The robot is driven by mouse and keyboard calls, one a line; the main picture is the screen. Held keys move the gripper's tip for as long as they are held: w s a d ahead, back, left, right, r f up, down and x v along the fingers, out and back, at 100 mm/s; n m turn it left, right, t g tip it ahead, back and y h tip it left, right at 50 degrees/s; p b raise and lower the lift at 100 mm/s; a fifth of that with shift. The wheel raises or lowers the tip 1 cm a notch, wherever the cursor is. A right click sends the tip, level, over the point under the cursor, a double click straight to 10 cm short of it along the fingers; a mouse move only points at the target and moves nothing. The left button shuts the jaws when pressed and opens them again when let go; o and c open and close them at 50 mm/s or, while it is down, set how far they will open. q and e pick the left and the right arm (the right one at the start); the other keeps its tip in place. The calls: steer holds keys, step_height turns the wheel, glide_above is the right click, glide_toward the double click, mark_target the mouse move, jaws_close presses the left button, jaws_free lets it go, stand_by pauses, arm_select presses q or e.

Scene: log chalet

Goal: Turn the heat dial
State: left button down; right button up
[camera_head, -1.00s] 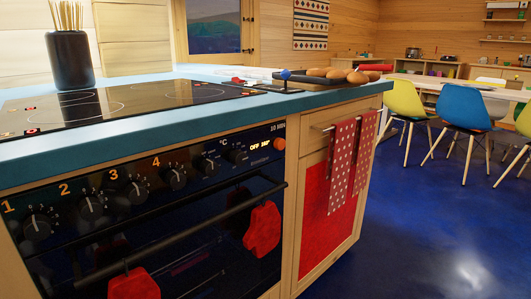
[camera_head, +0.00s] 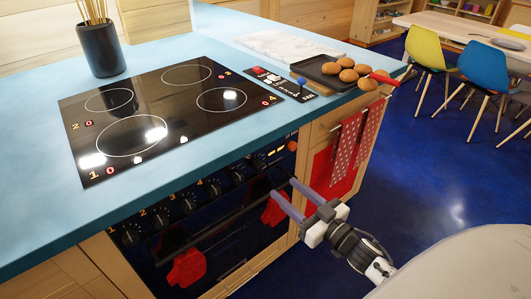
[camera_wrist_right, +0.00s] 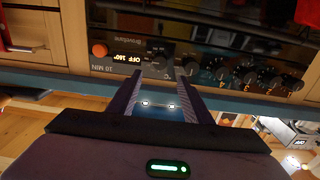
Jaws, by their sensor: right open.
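The oven's black control panel carries a row of round dark knobs. The numbered burner knobs (camera_head: 160,215) run along the left, and two more dark dials (camera_head: 237,172) sit between them and the display; a "°C" mark is near these. The row also shows in the right wrist view (camera_wrist_right: 244,75), with the lit "OFF 160°" display (camera_wrist_right: 128,59). My right gripper (camera_head: 284,192) is open and empty, its fingers pointing at the oven front, beside the handle bar. In the wrist view the fingertips (camera_wrist_right: 158,78) appear below the display and dials; contact is unclear. My left gripper is out of view.
The oven handle bar (camera_head: 225,215) holds red mitts (camera_head: 187,267). An orange button (camera_head: 292,146) ends the panel. Above are the glass cooktop (camera_head: 165,110) and blue counter (camera_head: 40,195), with a tray of buns (camera_head: 325,78). Dotted towels (camera_head: 345,145) hang at right; blue floor is open beyond.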

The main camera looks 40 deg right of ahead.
mark_target(262, 168)
steer(key=w, duration=1)
steer(key=shift+w+a, duration=0.15)
steer(key=shift+a, duration=0.2)
steer(key=shift+c, duration=0.2)
steer(key=c, duration=1)
